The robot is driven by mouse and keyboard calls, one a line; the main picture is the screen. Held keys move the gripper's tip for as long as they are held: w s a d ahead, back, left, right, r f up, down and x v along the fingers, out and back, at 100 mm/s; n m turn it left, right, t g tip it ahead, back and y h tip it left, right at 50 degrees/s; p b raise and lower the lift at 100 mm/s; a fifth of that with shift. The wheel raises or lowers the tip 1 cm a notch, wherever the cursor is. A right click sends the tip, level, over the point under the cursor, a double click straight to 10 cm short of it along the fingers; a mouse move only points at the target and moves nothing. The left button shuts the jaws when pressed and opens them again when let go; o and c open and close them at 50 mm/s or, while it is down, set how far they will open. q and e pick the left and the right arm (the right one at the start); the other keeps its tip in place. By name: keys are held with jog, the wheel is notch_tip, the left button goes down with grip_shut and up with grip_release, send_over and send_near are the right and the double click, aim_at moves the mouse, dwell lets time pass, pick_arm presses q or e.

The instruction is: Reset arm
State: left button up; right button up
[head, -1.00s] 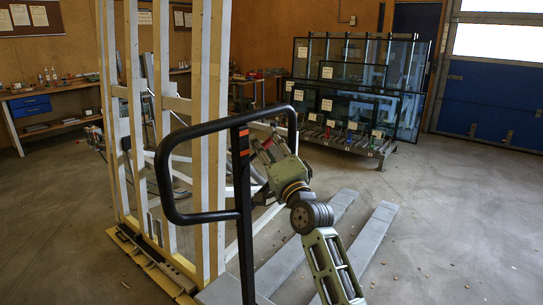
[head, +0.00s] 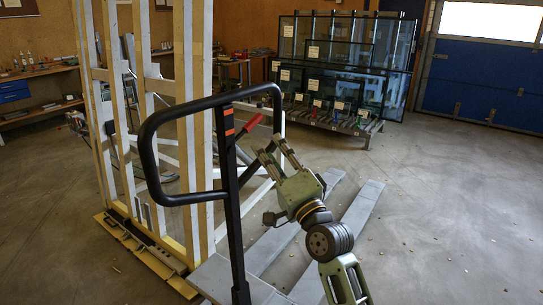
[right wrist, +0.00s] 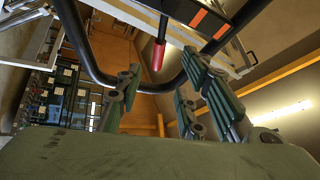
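My right gripper (head: 272,152) is open and empty, its fingers pointing up and left. In the right wrist view the fingers of my right gripper (right wrist: 163,90) stand well apart. Beyond them is the black handle bar (right wrist: 88,62), with a red lever (right wrist: 158,55) between the two finger sides. The red lever also shows in the head view (head: 252,123). I cannot tell whether the gripper touches the handle. My left gripper is not in view.
A tall wood and metal frame (head: 185,120) stands on a yellow base left of the handle. Two grey forks (head: 362,215) lie low on the floor. A rack of glass panes (head: 345,60) stands at the back. Floor on the right is mostly clear.

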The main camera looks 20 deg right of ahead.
notch_tip(320, 180, down, 26)
jog(key=w+f+n+g+h, duration=0.1)
jog(key=n+g+h, duration=0.15)
jog(key=g, duration=0.25)
jog(key=s+f+n+g, duration=0.2)
jog(key=s+f, duration=0.4)
jog(key=f, duration=0.5)
jog(key=s+f+n+g, duration=0.1)
jog(key=s+f+g, duration=0.2)
jog(key=s+f, duration=0.55)
jog(key=s+f+n+g, duration=0.2)
jog(key=s+f, duration=0.2)
jog(key=f, duration=0.9)
jog(key=s+d+f+n+g, duration=0.1)
jog(key=s+f, duration=0.5)
jog(key=s, duration=0.7)
jog(key=s+d+f+n+g+h+p, duration=0.1)
jog(key=s+f+n+g, duration=0.3)
jog(key=s, duration=1)
jog(key=s+d+f+n+g+h, duration=0.1)
jog(key=s+d+f+n+g, duration=0.1)
jog(key=s+f, duration=0.7)
jog(key=s+g, duration=0.1)
jog(key=s, duration=0.4)
jog(key=shift+f, duration=0.25)
